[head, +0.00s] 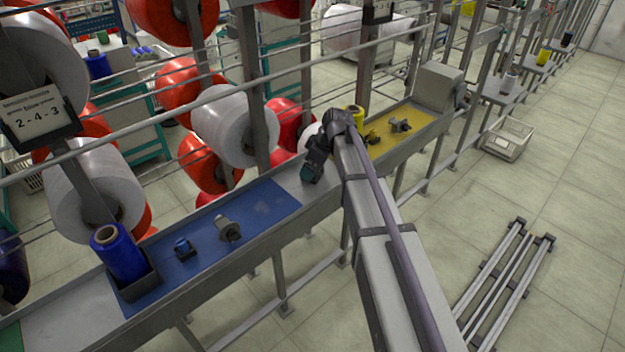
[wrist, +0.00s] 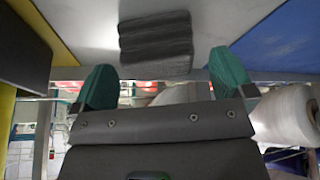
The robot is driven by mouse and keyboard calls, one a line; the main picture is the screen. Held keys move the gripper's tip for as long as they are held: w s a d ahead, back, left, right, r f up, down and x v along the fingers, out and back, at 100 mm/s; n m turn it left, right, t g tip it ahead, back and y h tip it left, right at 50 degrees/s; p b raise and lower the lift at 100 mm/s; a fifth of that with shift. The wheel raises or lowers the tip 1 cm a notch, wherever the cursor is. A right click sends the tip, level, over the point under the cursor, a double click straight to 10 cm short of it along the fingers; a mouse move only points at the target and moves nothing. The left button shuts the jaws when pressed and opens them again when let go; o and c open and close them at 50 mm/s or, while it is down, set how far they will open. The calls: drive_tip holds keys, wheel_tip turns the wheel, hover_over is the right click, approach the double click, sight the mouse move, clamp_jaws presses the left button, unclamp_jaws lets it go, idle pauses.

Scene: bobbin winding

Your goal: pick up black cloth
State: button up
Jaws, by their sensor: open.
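The black cloth (wrist: 156,42) lies as a folded, layered dark pad on the bare grey part of the shelf, in the upper middle of the wrist view. My gripper (wrist: 163,78) is open, with its two green fingertips apart and nothing between them. The cloth shows beyond the fingertips, roughly in line with the gap between them. In the head view my gripper (head: 308,174) is over the grey section of the shelf, and I cannot make out the cloth there.
A blue mat (head: 262,204) holds a blue bobbin (head: 118,254) and small metal parts. A yellow mat (head: 412,122) lies on the other side, with more parts and a grey box (head: 438,86). Large white and red spools stand behind thin rails.

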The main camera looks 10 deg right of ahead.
drive_tip(key=shift+b+x, duration=0.3)
drive_tip(key=shift+x, duration=0.85)
drive_tip(key=shift+s+d+r, duration=0.1)
drive_tip(key=shift+r, duration=0.15)
drive_tip(key=c, duration=1)
